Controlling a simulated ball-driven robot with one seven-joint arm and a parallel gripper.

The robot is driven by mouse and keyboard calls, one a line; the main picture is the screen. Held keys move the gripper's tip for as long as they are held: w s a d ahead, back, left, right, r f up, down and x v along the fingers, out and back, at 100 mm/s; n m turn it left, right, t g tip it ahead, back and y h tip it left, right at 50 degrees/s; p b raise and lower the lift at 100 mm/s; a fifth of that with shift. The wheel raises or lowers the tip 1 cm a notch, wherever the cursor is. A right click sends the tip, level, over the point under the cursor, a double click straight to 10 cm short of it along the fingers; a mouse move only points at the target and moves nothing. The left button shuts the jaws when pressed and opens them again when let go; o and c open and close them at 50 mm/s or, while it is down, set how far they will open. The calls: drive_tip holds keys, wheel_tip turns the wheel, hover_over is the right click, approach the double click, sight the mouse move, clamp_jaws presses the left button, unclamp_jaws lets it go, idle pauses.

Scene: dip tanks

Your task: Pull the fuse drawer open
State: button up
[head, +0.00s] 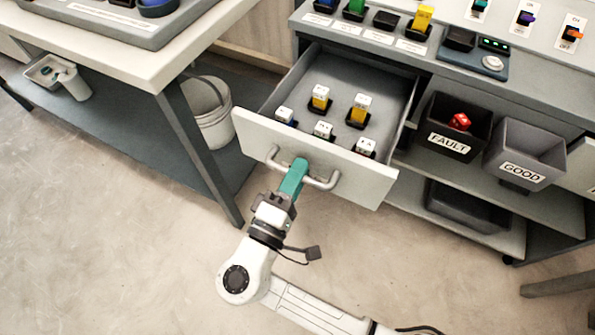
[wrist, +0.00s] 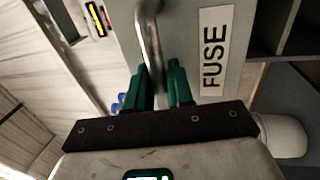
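The fuse drawer (head: 225,118) stands well out from the grey bench in the head view, its inside showing. Several small fuse blocks with white tops, such as a yellow one (head: 320,98), sit in black holders in it. The drawer front bears a FUSE label (wrist: 214,50) in the wrist view. Its metal bar handle (head: 325,184) also shows in the wrist view (wrist: 149,35). My gripper (head: 297,170) is at the middle of the handle. Its green fingers (wrist: 160,88) lie on both sides of the bar, closed on it; the exact contact is partly hidden.
A FAULT bin (head: 450,143) with a red item and an empty-looking GOOD bin (head: 521,172) stand right of the drawer. A table (head: 120,60) with a dark leg is at left, a white bucket (head: 212,115) beneath it. The floor before the drawer is clear.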

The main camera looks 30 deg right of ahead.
drive_tip(key=shift+o, duration=1.4)
drive_tip(key=v, duration=1)
drive_tip(key=shift+s+a, duration=0.25)
drive_tip(key=shift+f, duration=0.15)
